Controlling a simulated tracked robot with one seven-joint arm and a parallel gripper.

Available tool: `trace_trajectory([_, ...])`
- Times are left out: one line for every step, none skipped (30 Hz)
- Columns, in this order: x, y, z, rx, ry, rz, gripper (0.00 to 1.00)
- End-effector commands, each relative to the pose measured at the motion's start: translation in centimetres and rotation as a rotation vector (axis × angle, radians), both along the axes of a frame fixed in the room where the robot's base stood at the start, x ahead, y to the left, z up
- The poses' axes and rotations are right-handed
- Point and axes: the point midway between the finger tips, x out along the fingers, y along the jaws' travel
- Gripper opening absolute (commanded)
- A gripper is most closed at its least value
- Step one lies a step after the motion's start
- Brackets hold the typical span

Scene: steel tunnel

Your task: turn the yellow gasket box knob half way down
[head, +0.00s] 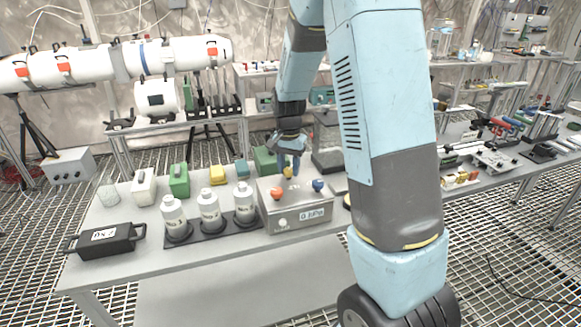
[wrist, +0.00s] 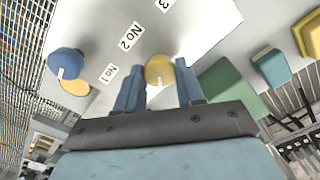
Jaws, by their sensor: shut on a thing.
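The gasket box (head: 290,214) is a grey metal box with a label on its front, standing on the table. The yellow knob (head: 288,172) is on its top, toward the back. A red-orange knob (head: 277,193) and a blue knob (head: 318,185) are nearer the front. My gripper (head: 289,164) points down from above, its fingers shut around the yellow knob. In the wrist view, the yellow knob (wrist: 159,69) sits between the two fingers, with a white mark on its side. The blue knob (wrist: 66,63) is at the left there, near printed labels such as "No 1" and "No 2".
Three white bottles (head: 209,212) stand in a dark rack just left of the box. A black case (head: 105,241) lies at the table's left. Green (head: 179,180), yellow (head: 217,175) and white (head: 144,187) containers stand behind. The table front is clear.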

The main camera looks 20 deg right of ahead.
Motion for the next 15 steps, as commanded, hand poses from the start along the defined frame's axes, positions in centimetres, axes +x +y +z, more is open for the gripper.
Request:
trace_trajectory([0.39,0.04,0.29,-0.001,-0.012,-0.043,0.07])
trace_trajectory([0.39,0.04,0.29,-0.001,-0.012,-0.071,0.07])
trace_trajectory([0.4,0.01,0.29,-0.001,-0.012,-0.11,0.07])
trace_trajectory([0.39,-0.01,0.29,0.0,-0.013,-0.138,0.07])
trace_trajectory([0.4,-0.02,0.3,0.001,-0.012,-0.167,0.07])
trace_trajectory([0.4,0.02,0.3,0.001,-0.012,-0.205,0.07])
trace_trajectory([0.4,0.03,0.3,0.001,-0.013,-0.232,0.07])
trace_trajectory([0.4,0.03,0.3,0.001,-0.013,-0.26,0.07])
trace_trajectory([0.41,-0.01,0.31,0.001,-0.013,-0.298,0.07])
trace_trajectory([0.41,-0.04,0.31,0.001,-0.013,-0.325,0.07])
trace_trajectory([0.41,-0.04,0.31,0.001,-0.013,-0.352,0.07])
trace_trajectory([0.41,-0.01,0.31,0.001,-0.013,-0.386,0.07])
trace_trajectory([0.41,0.0,0.31,0.001,-0.013,-0.41,0.07])
trace_trajectory([0.41,-0.01,0.31,0.001,-0.013,-0.434,0.07])
trace_trajectory([0.41,-0.05,0.32,0.002,-0.013,-0.466,0.07])
